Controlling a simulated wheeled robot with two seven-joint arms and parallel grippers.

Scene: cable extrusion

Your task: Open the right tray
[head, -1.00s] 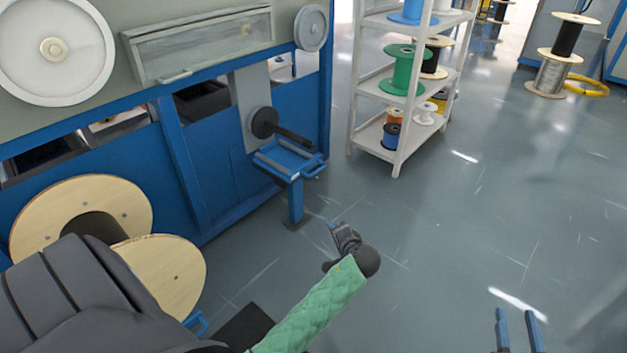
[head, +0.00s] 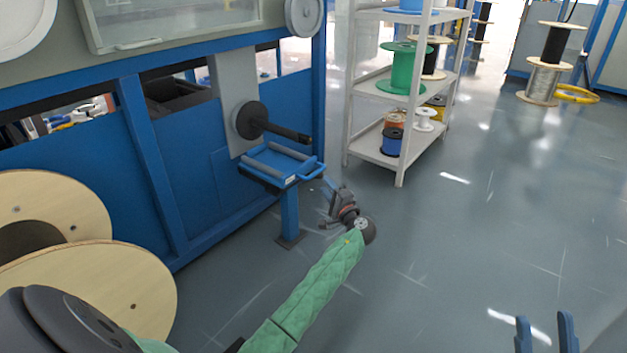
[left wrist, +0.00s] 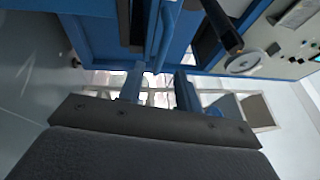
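The right tray (head: 268,160) is a blue tray with grey rollers, on a blue post beside the blue machine. Its blue handle (head: 309,170) sticks out on the right side. My left gripper (head: 326,184) is just right of and below the handle, close to it; contact cannot be told. In the left wrist view my left gripper (left wrist: 158,85) has its two fingers apart. A blue bar (left wrist: 166,30), likely the handle, shows ahead between the fingertips. My right gripper (head: 545,330) is at the bottom right, open and empty, far from the tray.
A black spindle (head: 285,131) juts from the machine above the tray. A white shelf (head: 399,165) with cable spools stands behind to the right. Large wooden reels (head: 120,290) are at the lower left. The floor (head: 460,240) at the right is clear.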

